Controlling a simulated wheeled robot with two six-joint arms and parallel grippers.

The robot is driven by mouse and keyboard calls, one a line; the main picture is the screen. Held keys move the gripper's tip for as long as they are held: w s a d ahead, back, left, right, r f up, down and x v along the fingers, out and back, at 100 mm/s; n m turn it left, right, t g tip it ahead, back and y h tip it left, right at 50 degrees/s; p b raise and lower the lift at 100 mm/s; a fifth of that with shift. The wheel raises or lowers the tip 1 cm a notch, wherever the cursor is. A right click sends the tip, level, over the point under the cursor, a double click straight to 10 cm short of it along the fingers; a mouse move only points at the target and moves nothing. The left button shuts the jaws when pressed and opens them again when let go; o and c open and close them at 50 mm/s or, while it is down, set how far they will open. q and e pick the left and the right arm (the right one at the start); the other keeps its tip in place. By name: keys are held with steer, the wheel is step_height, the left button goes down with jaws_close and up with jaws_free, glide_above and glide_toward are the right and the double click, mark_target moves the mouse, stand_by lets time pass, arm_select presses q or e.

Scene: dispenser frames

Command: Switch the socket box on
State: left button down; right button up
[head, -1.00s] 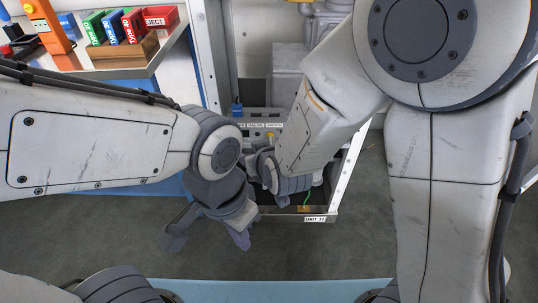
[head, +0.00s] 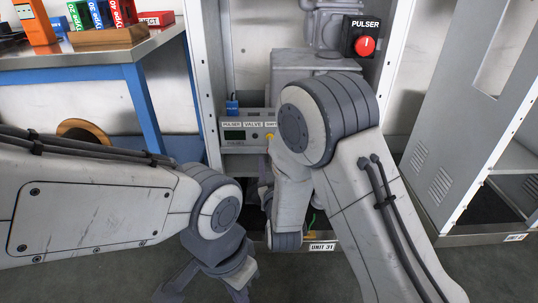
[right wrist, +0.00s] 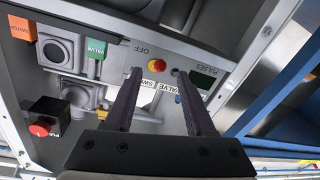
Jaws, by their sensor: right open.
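The socket box (head: 234,147) is a grey panel low in the cabinet, with PULSER and VALVE labels, a dark green display and a yellow-based knob (head: 270,137). In the right wrist view the box (right wrist: 210,58) shows its red knob on a yellow base (right wrist: 156,65), with OFF printed beside it. My right gripper (right wrist: 158,75) is open and empty, its fingertips either side of the knob in that view; contact cannot be told. In the head view the right gripper (head: 266,196) is mostly hidden by my arm. My left gripper (head: 205,284) is open and empty, low in front of the cabinet.
A black PULSER box with a red button (head: 365,46) is on the cabinet's right. A blue plug-like piece (head: 232,106) sits atop the socket box. Orange and green tags mark modules (right wrist: 58,45) in the wrist view. A bench (head: 100,58) stands left, an open cabinet right.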

mark_target(270, 147)
steer(key=w, duration=0.3)
steer(key=w+b, duration=0.1)
steer(key=w, duration=0.1)
steer(key=shift+w+a, duration=0.25)
steer(key=shift+w, duration=0.1)
jaws_close()
